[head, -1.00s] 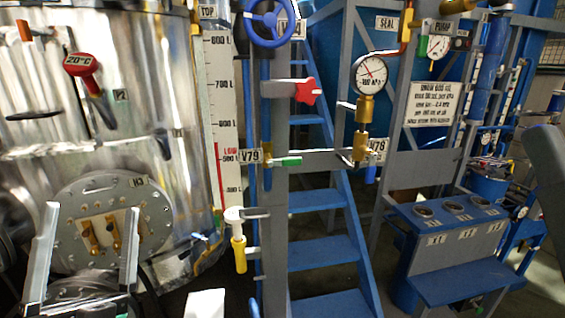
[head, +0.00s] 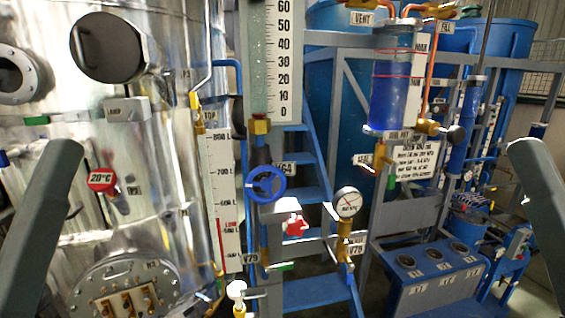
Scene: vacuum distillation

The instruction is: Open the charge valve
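No valve in the head view bears a readable "charge" label, so I cannot tell which one it is. A blue handwheel (head: 265,184) sits on a vertical pipe near a tag reading V64. Below it is a red star-shaped knob (head: 296,225). A green lever (head: 284,266) is near the V79 tag, low on the frame. A white-topped valve (head: 237,290) is at the bottom edge. Only grey links of my arms show, at the left and right edges; neither gripper is in view, and nothing touches the valves.
A level scale (head: 220,195), pressure gauge (head: 347,202) and blue glass cylinder (head: 391,95) stand around the blue stairs (head: 315,292). A button console (head: 435,262) is at lower right.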

